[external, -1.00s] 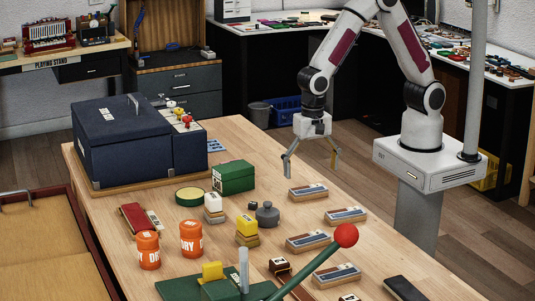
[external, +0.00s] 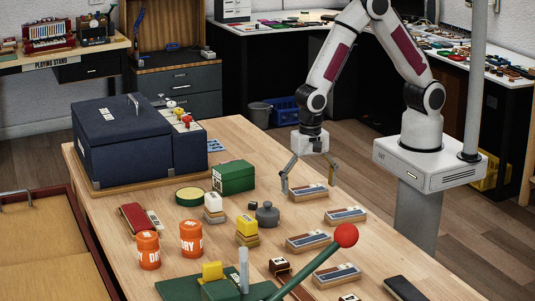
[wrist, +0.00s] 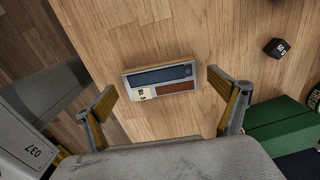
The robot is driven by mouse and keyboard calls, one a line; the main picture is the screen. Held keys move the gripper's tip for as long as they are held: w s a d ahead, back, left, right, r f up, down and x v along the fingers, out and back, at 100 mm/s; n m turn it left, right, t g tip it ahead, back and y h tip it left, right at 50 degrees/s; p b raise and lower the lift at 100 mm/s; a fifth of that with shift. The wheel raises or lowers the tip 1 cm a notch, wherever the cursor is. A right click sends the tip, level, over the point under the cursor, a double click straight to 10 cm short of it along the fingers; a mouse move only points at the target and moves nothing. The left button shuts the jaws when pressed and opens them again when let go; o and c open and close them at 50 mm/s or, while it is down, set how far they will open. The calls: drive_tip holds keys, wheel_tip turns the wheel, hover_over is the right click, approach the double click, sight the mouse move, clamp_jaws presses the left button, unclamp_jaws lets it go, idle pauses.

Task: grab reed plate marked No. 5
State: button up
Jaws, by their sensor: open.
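A reed plate (external: 308,192) lies flat on a wooden block at the far right part of the table. In the wrist view the plate (wrist: 165,76) shows a blue strip, a reddish-brown strip and a small pale label, whose mark is too small to read surely. My gripper (external: 308,187) is open, pointing down, with one finger at each end of this plate. In the wrist view my gripper (wrist: 160,84) has its fingertips apart on either side of the plate, with gaps to it. Similar plates (external: 345,216) (external: 308,241) (external: 336,275) lie nearer the camera.
A green box (external: 233,177), a grey weight (external: 267,214) and a small black cube (external: 253,205) stand left of the plates. The cube also shows in the wrist view (wrist: 276,48). A green lever with a red ball (external: 346,236) rises over the near plates.

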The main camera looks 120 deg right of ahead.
sight(309, 188)
drive_tip(key=c, duration=1.3)
wheel_tip(309, 188, up, 10)
idle(0.7)
